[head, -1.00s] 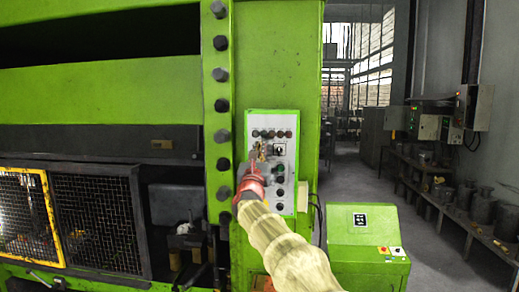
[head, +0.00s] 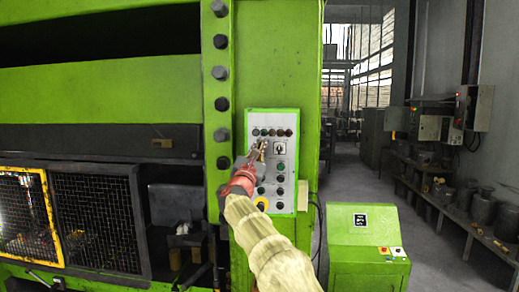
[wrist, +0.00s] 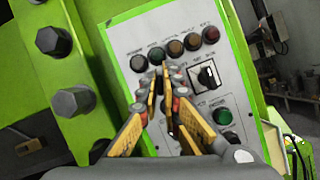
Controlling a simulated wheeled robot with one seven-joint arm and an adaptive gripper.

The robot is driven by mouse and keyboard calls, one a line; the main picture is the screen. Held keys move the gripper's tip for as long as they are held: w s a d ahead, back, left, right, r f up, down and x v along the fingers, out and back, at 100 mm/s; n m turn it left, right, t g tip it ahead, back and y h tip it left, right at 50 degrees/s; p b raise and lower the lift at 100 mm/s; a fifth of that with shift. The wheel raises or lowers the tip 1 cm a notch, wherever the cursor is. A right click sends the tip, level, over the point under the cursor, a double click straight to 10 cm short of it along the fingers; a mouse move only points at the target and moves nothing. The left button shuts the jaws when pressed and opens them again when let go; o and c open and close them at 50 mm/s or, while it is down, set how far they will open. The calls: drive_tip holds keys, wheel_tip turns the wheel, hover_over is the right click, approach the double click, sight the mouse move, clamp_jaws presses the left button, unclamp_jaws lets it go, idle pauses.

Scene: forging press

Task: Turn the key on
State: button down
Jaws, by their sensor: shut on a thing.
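A white control panel (head: 287,197) with buttons and labels is on the green press; it also shows in the wrist view (wrist: 222,48). My gripper (head: 260,148) is at the panel's upper part, below the top row of buttons. In the wrist view its two yellow-sided fingers (wrist: 163,80) come together at the panel face, shut on the key. The key itself is almost wholly hidden between the fingertips, so its angle cannot be told. A black rotary selector (wrist: 207,75) on a white square plate is just right of the fingertips, apart from them.
A row of round buttons (wrist: 173,48) is just above the fingertips. A green button (wrist: 223,117) is below right. Large bolts (wrist: 72,102) stand out left of the panel. A green console (head: 362,235) stands low at the right, beside a clear aisle.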

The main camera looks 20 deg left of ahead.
drive_tip(key=m+h+p, duration=0.1)
drive_tip(key=m, duration=0.2)
drive_tip(key=m+g+h+p, duration=0.1)
drive_tip(key=m+h, duration=0.1)
drive_tip(key=m, duration=0.2)
drive_tip(key=shift+a+r, duration=0.1)
drive_tip(key=shift+m+g+h+p, duration=0.5)
drive_tip(key=shift+m+h+p, duration=0.3)
drive_tip(key=shift+m, duration=1.1)
